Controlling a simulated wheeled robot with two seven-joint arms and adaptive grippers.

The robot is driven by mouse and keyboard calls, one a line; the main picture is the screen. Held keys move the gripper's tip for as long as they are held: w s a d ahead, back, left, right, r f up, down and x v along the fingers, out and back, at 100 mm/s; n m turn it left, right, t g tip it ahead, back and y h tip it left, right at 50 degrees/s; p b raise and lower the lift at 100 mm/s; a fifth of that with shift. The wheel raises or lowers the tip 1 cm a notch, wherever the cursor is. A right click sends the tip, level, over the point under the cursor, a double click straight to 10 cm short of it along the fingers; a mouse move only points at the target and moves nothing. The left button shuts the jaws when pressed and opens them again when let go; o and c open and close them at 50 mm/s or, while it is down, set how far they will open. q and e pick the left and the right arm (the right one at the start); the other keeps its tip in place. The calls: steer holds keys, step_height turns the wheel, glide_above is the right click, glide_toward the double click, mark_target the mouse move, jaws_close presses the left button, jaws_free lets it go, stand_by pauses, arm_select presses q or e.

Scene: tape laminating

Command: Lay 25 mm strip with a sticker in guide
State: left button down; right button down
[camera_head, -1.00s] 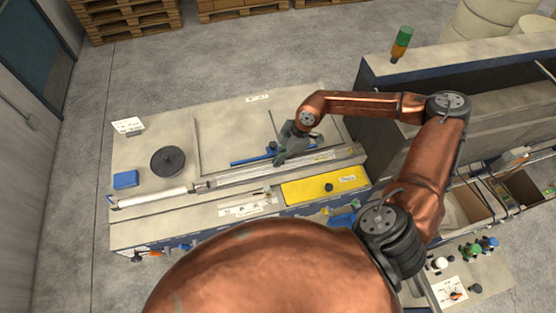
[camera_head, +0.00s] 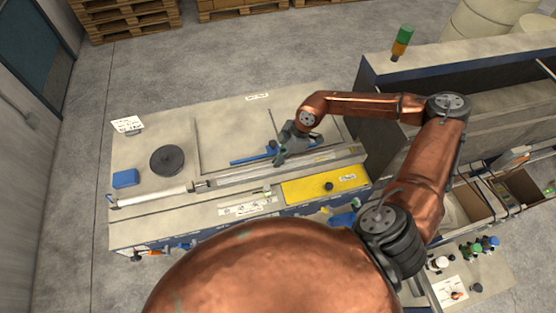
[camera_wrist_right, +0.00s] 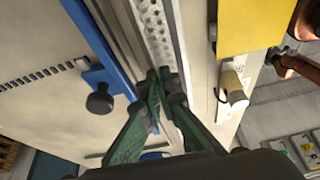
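The metal guide (camera_head: 235,178) is a long narrow channel along the front part of the bench. In the right wrist view a speckled, perforated metallic band (camera_wrist_right: 152,32) runs along it; I cannot tell whether this is the strip or the guide's floor. My right gripper (camera_head: 279,159) is low over the guide, beside a blue bar (camera_head: 250,160). In the right wrist view its green fingers (camera_wrist_right: 161,82) come together at the tips over the band. Whether a thin strip is between them is hidden. No sticker can be made out. My left gripper is not in view.
A yellow plate (camera_head: 325,187) with a black knob lies in front of the guide. A white roller (camera_head: 153,196), a dark reel (camera_head: 167,160) and a blue block (camera_head: 125,178) are at the left. A grey-walled unit (camera_head: 470,90) stands at the right. The back panel is mostly clear.

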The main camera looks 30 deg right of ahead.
steer(key=shift+f, duration=0.1)
stand_by(0.3)
steer(key=c, duration=2.1)
jaws_free()
steer(key=shift+r+p, duration=1.3)
steer(key=shift+r, duration=1.75)
